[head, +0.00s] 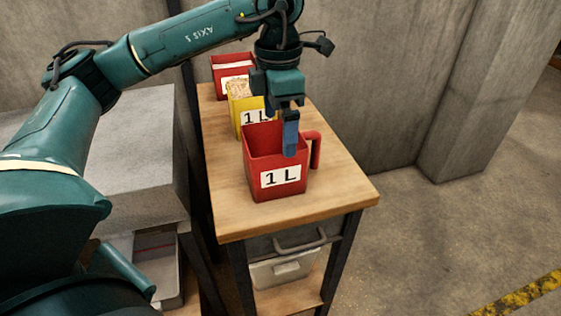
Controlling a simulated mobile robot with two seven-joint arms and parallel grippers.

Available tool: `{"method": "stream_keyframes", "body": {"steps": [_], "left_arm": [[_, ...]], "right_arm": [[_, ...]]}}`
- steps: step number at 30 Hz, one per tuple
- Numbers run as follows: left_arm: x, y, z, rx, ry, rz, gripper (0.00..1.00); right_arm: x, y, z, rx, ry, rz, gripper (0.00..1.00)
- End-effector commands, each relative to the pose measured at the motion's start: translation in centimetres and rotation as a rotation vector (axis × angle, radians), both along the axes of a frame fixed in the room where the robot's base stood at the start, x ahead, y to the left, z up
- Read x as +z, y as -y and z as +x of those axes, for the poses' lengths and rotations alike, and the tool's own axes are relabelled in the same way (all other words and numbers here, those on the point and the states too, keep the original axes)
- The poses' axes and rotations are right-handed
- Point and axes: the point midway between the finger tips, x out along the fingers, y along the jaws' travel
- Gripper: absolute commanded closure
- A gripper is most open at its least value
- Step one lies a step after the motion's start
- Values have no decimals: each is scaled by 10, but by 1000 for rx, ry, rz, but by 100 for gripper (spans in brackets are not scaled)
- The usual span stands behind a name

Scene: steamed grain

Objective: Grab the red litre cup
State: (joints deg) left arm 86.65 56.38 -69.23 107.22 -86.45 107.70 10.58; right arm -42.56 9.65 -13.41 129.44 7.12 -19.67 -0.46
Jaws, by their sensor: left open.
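The red litre cup (259,184) stands upright on a wooden-topped table, with a white "1 L" label on its front and a handle on its right side. My left gripper (290,140) points down from above at the cup's right part, near the handle. One blue finger shows in front of the cup's inner wall; the other finger is hidden or hard to make out. The gripper is open, and I cannot tell whether it touches the cup. My right gripper is not in view.
On the wooden table (335,187), a yellow "1 L" cup (240,117) with grain-like contents stands behind the red cup. Another red container (222,67) with white contents stands farther back. A concrete wall (385,60) rises behind. A grey box-like unit (135,165) is at left.

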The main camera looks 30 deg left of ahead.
Motion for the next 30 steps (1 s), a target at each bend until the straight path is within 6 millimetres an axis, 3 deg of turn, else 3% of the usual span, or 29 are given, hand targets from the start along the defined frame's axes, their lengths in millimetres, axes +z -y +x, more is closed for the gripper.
{"method": "stream_keyframes", "body": {"steps": [10, 19, 30], "left_arm": [[-46, 2, -1, 0, -4, 0, 0], [-51, 3, 0, -1, -1, -2, 0], [-51, 3, 0, -1, -1, -2, 30]], "right_arm": [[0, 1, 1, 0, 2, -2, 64], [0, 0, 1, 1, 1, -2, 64], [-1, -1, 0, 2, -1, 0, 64]]}}
